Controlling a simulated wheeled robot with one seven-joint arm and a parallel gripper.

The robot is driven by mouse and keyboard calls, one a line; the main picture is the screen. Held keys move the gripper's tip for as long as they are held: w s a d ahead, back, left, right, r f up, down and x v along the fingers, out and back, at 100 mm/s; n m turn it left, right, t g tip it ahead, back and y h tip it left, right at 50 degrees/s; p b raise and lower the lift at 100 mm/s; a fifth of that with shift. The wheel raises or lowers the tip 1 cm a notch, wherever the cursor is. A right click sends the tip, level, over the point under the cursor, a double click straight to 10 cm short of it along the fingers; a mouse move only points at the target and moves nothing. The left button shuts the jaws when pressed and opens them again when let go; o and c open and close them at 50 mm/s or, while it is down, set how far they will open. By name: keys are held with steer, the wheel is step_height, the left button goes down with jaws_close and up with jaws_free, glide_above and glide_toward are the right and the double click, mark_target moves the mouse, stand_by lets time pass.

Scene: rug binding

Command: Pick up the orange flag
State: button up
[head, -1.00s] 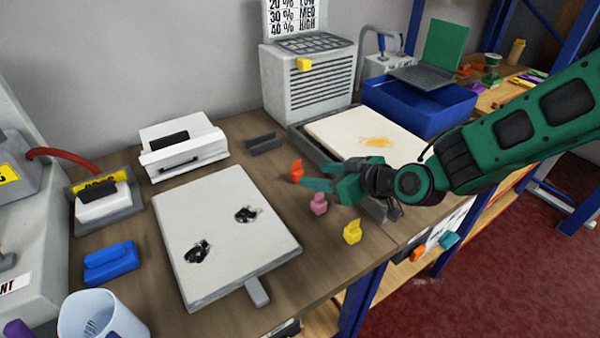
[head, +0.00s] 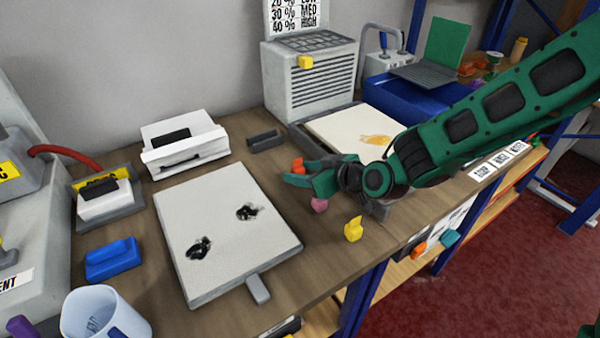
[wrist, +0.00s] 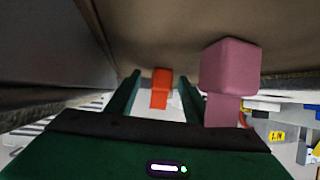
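The orange flag (head: 298,164) stands on the wooden bench, right of the white board, partly hidden behind my gripper (head: 302,173). In the wrist view the orange flag (wrist: 160,88) shows in the gap between my two green fingers, near their tips. My gripper is open and low over the bench. I cannot tell whether either finger touches the flag. A pink flag (head: 319,205) stands close in front of my gripper; in the wrist view it is large, just outside the right finger.
A yellow flag (head: 353,229) stands nearer the bench's front edge. The white board (head: 225,250) with two black marks lies to the left. A dark grey block (head: 265,141) lies behind the gripper, and a tray with a cream sheet (head: 345,132) lies beyond it.

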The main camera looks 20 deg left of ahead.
steer(key=c, duration=1.1)
steer(key=shift+c, duration=0.2)
steer(key=shift+r, duration=0.15)
